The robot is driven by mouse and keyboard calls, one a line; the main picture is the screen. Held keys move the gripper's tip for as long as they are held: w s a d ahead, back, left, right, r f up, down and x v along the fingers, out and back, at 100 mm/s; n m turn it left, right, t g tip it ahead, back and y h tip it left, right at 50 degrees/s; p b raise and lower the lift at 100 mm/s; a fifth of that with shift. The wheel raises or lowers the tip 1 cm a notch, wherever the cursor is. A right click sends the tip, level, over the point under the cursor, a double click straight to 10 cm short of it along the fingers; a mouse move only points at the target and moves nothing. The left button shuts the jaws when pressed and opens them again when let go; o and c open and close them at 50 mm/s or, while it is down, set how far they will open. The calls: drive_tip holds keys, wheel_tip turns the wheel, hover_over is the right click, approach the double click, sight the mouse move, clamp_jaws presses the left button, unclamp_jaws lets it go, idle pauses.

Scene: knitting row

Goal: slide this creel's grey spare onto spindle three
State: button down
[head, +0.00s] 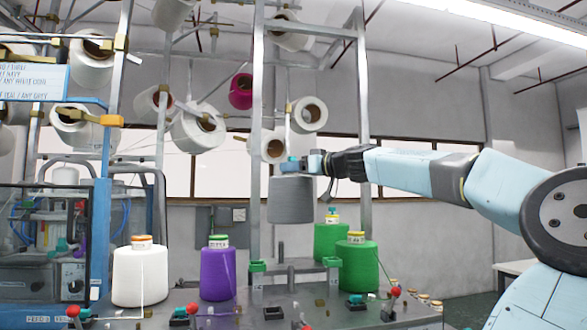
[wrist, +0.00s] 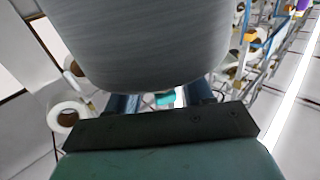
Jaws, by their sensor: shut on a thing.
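A grey yarn cone (head: 292,200) hangs in the air in the head view, held near its top by my gripper (head: 306,164). The cone looks roughly upright and sits above the gap between a purple cone (head: 218,272) and a front green cone (head: 357,265). In the wrist view the grey cone (wrist: 140,40) fills the upper middle, and my gripper (wrist: 162,100) is shut at it; the contact is partly hidden. A short upright post (head: 281,252) shows below the grey cone, apart from it. I cannot read any spindle number.
A white cone (head: 140,275) stands at left on the creel table (head: 230,318). Another green cone (head: 328,240) stands behind the front green one. Small red-knobbed parts (head: 193,308) line the front. A metal upright (head: 256,130) rises close left of the grey cone. Several cones hang above.

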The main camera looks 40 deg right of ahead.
wheel_tip(320, 180, down, 19)
drive_tip(key=shift+r, duration=0.15)
idle(2.8)
idle(0.3)
drive_tip(key=shift+c, duration=1.8)
unclamp_jaws()
drive_tip(key=s+d, duration=0.2)
drive_tip(key=s, duration=1.1)
drive_tip(key=shift+s+d, duration=0.15)
drive_tip(key=shift+s, duration=0.15)
